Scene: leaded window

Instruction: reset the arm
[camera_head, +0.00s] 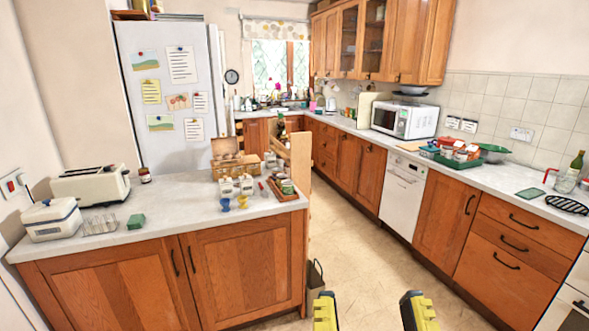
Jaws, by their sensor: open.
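My gripper (369,312) shows at the bottom edge of the head view, right of the middle. Its two yellow and black fingers stand well apart, with nothing between them. It is over the beige floor (350,250) in the aisle between the two counters, clear of both. The rest of my arm is out of the picture.
The left counter (180,215) holds a toaster (90,185), a white box, egg cups and a wooden tray (283,191). An open pull-out unit (300,160) juts into the aisle behind it. A dark bag (315,278) stands by the left cabinet. The right counter (480,178) carries a microwave (404,119).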

